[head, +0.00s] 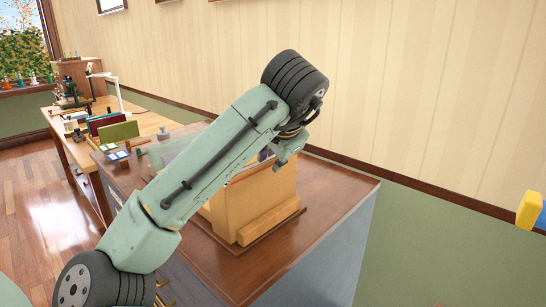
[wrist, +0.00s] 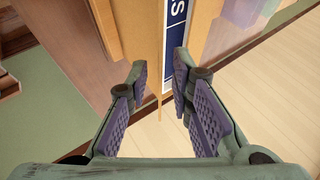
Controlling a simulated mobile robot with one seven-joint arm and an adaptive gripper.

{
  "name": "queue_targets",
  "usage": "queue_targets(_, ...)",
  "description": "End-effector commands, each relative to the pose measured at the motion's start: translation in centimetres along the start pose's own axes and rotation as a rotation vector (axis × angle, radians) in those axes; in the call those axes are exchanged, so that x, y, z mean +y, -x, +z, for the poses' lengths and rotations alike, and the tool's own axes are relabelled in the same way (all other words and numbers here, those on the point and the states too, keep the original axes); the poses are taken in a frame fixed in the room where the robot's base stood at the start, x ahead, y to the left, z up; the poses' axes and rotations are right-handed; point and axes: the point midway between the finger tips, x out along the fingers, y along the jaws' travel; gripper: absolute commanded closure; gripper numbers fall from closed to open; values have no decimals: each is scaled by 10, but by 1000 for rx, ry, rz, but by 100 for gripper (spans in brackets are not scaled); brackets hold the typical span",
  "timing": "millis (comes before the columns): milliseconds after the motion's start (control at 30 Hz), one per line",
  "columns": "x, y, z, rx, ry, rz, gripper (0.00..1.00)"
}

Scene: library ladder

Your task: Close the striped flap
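No flap with stripes can be made out in either view. A light wooden box (head: 262,203) stands on the cabinet top, and my arm hides much of it. My gripper (head: 290,148) is at the box's upper right in the head view, its fingers mostly hidden. In the wrist view my gripper (wrist: 160,70) has its purple-padded fingers apart. Light wood (wrist: 203,25) and a dark blue sign (wrist: 174,35) with white lettering show beyond and between the fingertips. I cannot tell whether the fingers touch them. Nothing is seen gripped.
The brown cabinet top (head: 335,190) has clear room right of the box. A beige striped wall (head: 400,80) rises behind. A desk (head: 80,140) with a white lamp (head: 118,92) and a green book (head: 118,132) stands at left. A yellow-and-blue object (head: 530,210) is at the right edge.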

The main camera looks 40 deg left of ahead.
Motion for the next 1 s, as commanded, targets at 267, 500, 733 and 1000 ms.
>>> queue_targets(267,0,0,0,0,0,0,100)
queue_targets(500,0,0,0,0,0,0,100)
queue_targets(733,0,1,0,0,0,2,100)
queue_targets(1000,-5,3,-1,1,26,64,100)
